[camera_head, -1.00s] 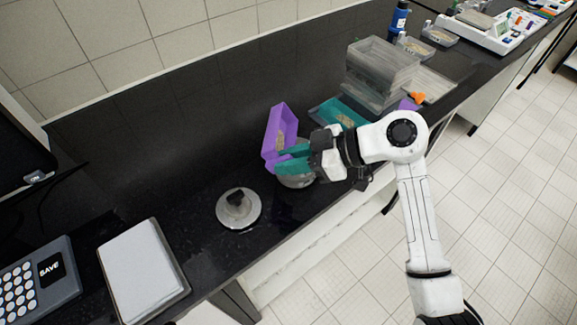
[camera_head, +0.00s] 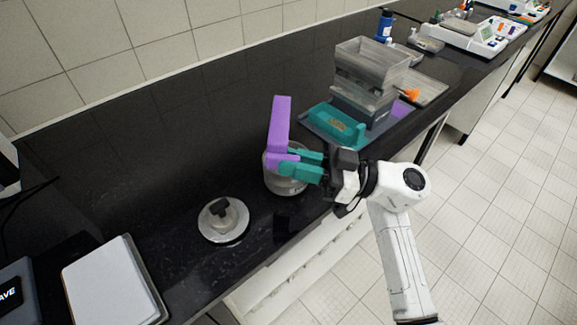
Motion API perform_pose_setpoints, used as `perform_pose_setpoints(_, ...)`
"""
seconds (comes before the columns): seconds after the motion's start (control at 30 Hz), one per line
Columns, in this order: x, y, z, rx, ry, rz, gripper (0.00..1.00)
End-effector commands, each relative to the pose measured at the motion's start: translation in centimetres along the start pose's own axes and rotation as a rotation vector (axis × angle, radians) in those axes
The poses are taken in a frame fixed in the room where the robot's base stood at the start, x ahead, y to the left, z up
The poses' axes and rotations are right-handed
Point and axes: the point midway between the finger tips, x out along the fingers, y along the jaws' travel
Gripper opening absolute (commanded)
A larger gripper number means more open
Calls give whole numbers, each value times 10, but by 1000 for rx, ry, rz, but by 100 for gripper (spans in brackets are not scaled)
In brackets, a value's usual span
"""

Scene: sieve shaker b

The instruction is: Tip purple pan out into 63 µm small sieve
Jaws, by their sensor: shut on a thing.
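My gripper (camera_head: 293,166) has teal fingers and is shut on the purple pan (camera_head: 279,125). The pan is steeply tilted, nearly on edge, and its inside is turned away from view. It is held directly over a round, pale grey sieve-like vessel (camera_head: 284,185) on the black bench. The pan and fingers hide most of the vessel's opening. No size marking can be read on it, so I cannot tell whether it is the 63 µm small sieve. Whether any material is falling is not visible.
A round metal lid with a black knob (camera_head: 223,219) lies left of the vessel. A white-topped device (camera_head: 112,285) stands at front left.

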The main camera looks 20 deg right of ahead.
Motion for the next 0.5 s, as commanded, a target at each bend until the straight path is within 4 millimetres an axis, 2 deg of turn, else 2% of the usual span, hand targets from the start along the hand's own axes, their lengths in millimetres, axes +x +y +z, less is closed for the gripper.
perform_pose_setpoints(0.03, -1, -1, 5, 2, 33, -4, 0)
perform_pose_setpoints(0.2, -4, 0, 4, 4, 118, -5, 0)
perform_pose_setpoints(0.5, -6, 0, 2, 4, 154, -5, 0)
